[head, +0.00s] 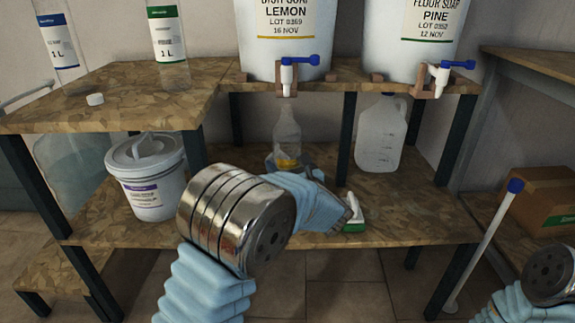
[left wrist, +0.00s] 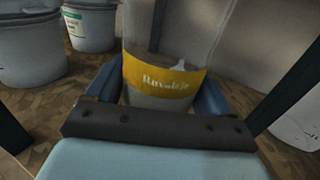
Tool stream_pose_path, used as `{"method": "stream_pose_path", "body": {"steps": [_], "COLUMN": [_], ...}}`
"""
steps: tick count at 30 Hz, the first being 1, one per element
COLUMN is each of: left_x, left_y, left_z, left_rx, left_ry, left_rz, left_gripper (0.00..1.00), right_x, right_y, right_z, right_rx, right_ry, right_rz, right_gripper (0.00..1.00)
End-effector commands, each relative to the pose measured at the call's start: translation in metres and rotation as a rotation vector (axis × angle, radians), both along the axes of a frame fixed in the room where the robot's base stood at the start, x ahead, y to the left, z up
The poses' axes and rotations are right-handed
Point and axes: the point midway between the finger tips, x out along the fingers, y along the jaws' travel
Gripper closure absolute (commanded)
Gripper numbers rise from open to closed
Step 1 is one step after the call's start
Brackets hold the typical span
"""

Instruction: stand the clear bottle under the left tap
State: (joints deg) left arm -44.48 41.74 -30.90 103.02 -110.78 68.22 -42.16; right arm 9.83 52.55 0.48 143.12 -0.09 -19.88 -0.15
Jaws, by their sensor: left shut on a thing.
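The clear bottle (head: 287,132) with a yellow label is upright above the lower shelf. In the head view its mouth is just below the spout of the left tap (head: 288,75), on the lemon drum (head: 288,40). My left gripper is shut on the bottle; in the left wrist view its blue fingers (left wrist: 158,88) are on both sides of the yellow label of the bottle (left wrist: 158,72). My arm hides the bottle's base in the head view, so I cannot tell whether it touches the shelf. Only part of my right arm shows, not its gripper.
A white tub (head: 148,175) is at left. A green-and-white brush (head: 354,213) lies near my arm. Table legs flank the space.

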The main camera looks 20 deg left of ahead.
Motion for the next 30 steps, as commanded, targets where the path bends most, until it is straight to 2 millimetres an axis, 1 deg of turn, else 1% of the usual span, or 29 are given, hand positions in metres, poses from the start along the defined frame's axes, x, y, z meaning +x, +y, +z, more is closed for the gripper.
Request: {"method": "stream_pose_path", "body": {"steps": [11, 26, 30], "left_x": [-0.0001, 0.0000, 0.0000], "left_y": [0.0001, 0.0001, 0.0001], "left_z": [-0.0005, -0.0098, -0.0091], "left_rx": [0.000, 0.000, 0.000], "left_ry": [0.000, 0.000, 0.000], "left_rz": [0.000, 0.000, 0.000], "left_gripper": [0.48, 0.48, 0.48], "right_x": [0.0000, 0.0000, 0.0000], "right_y": [0.0000, 0.0000, 0.0000], "right_z": [-0.0003, -0.0066, -0.0055], "right_rx": [0.000, 0.000, 0.000], "right_ry": [0.000, 0.000, 0.000], "right_rz": [0.000, 0.000, 0.000], "right_gripper": [0.00, 0.00, 0.00]}}
